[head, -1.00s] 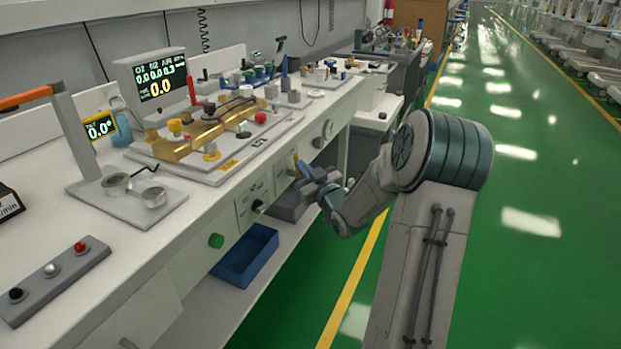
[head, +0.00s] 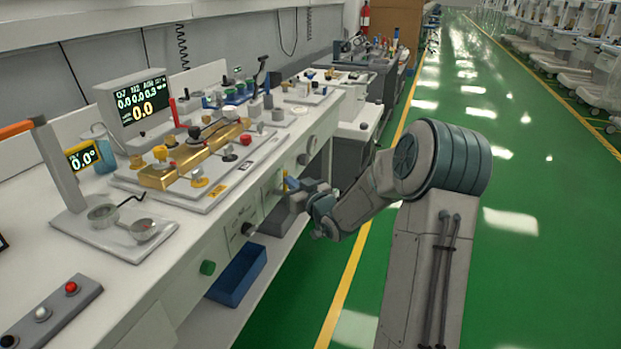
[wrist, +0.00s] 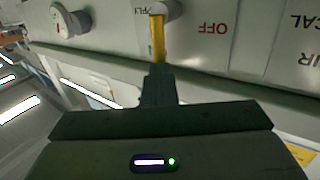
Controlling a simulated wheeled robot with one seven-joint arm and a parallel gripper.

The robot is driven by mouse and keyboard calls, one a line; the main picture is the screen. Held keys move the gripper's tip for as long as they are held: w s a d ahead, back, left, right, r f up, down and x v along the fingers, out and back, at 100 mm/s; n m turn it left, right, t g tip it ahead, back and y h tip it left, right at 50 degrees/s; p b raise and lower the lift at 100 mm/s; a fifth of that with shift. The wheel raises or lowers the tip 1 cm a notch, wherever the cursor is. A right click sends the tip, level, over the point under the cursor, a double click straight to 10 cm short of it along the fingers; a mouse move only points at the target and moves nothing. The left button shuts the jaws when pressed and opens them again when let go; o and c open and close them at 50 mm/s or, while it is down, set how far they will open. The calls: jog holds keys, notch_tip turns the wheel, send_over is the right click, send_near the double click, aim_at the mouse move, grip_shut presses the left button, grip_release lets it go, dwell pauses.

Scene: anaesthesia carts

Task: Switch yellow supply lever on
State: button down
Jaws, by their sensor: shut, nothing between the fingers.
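The yellow supply lever (wrist: 158,40) hangs from a pale round pivot on the white front panel in the wrist view. An OFF label (wrist: 212,28) reads upside down to its right, and another label by the pivot is partly cut off. My gripper (wrist: 158,72) is shut, its dark fingertips at the lever's free end. Whether they touch it or sit just in front, I cannot tell. In the head view a small bit of the yellow lever (head: 285,187) shows at the cart's front, with my gripper (head: 291,198) beside it. Nothing is held.
A round knob (wrist: 70,20) is left of the lever in the wrist view. The cart top (head: 75,285) carries a brass block, a display and several small fittings. A blue bin (head: 238,277) sits below the front panel.

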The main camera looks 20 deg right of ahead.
jog(key=shift+w+a+r, duration=0.15)
jog(key=shift+a+r, duration=0.1)
jog(key=shift+r, duration=0.05)
jog(key=d+p+v, duration=0.1)
jog(key=v, duration=1.3)
jog(key=s+a+r+m+g+h+p, duration=0.1)
jog(key=s+a+r+g+h+p, duration=0.1)
jog(key=s+r+g+h+p, duration=0.25)
jog(key=s+a+r+g+h+p, duration=0.1)
jog(key=r+g+p, duration=0.2)
jog(key=r+p, duration=0.35)
jog(key=s+a+r+m+g+p, duration=0.1)
jog(key=s+a+r+g+p, duration=0.2)
jog(key=s, duration=0.6)
jog(key=s+a+r+g+y+p, duration=0.1)
jog(key=s+a+r+g+p, duration=0.3)
jog(key=s+a+r+p, duration=0.2)
jog(key=s+r, duration=0.2)
jog(key=s, duration=0.2)
jog(key=shift+s+m+p, duration=0.3)
jog(key=shift+m+p, duration=0.05)
jog(key=shift+m, duration=0.05)
